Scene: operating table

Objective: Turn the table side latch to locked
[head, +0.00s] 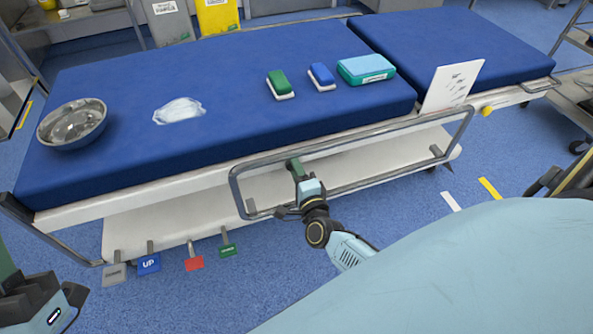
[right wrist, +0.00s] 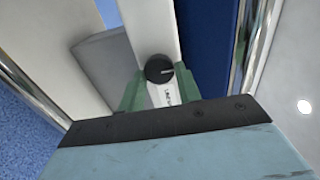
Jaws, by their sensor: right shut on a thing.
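The side latch is a round black knob (right wrist: 159,68) with a pale pointer line, seen in the right wrist view on the white side of the operating table. The line points roughly sideways, to the right. A small white label (right wrist: 163,95) with dark lettering, too small to read surely, sits by it. My right gripper (right wrist: 158,82) has its green fingers on both sides of the knob, shut on it. In the head view my right gripper (head: 294,165) reaches the table's near side at the side rail, hiding the knob. My left gripper (head: 10,270) is partly visible at lower left, away from the table.
A metal side rail (head: 345,132) frames the right gripper closely. Coloured pedals (head: 149,263) hang below the table's near left edge. A steel bowl (head: 72,124), gauze (head: 180,110), brushes (head: 280,84) and a teal box (head: 366,68) lie on the blue mattress (head: 235,75).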

